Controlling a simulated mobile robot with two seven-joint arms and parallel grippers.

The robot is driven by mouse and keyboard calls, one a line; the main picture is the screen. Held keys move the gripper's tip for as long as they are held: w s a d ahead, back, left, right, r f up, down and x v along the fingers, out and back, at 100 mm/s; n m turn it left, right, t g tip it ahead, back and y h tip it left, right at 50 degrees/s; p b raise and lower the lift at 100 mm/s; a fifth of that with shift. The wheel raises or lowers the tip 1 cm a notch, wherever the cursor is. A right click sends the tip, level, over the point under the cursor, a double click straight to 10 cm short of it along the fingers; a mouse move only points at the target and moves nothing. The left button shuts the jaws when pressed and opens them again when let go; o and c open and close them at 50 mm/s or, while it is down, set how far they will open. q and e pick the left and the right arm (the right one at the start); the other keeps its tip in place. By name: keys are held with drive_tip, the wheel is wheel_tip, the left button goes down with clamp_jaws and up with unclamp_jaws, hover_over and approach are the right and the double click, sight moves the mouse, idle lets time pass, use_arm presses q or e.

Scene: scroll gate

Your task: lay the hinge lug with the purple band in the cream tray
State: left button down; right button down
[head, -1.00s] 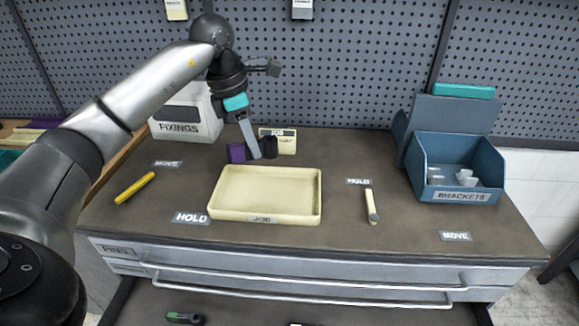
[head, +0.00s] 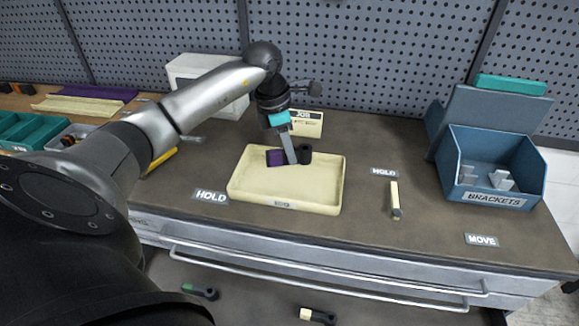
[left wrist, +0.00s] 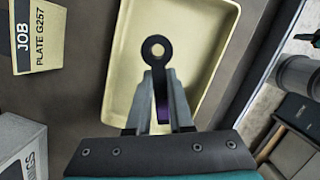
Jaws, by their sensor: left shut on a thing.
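The hinge lug has a dark ring end (head: 304,154) and a purple band (head: 275,157). My left gripper (head: 291,160) is shut on it between these two parts. The lug appears over the far part of the cream tray (head: 253,194). In the left wrist view the ring (left wrist: 157,49) points away from my left gripper (left wrist: 160,88), and the purple band (left wrist: 162,108) shows between the fingers. The tray floor (left wrist: 195,60) lies behind it. I cannot tell whether the lug touches the tray. My right gripper is not in view.
A blue brackets bin (head: 492,194) stands at the right. A cream-and-dark piece (head: 394,200) lies right of the tray. A yellow piece (head: 160,160) is partly behind my arm. A job plate (head: 307,123) stands behind the tray. The bench between tray and bin is mostly clear.

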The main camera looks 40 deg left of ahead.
sight(288, 163)
use_arm(q)
drive_tip(key=shift+s+a+x, duration=0.1)
drive_tip(key=shift+x, duration=0.8)
drive_tip(key=shift+s+a+x, duration=0.15)
drive_tip(key=shift+x, duration=0.75)
drive_tip(key=shift+s+a+x, duration=0.1)
drive_tip(key=shift+x, duration=0.8)
drive_tip(key=shift+f+b, duration=0.15)
drive_tip(key=shift+b, duration=0.15)
drive_tip(key=shift+f, duration=0.15)
drive_tip(key=c, duration=0.8)
unclamp_jaws()
drive_tip(key=shift+s, duration=0.1)
drive_tip(key=p+v, duration=0.1)
drive_tip(key=v, duration=1.1)
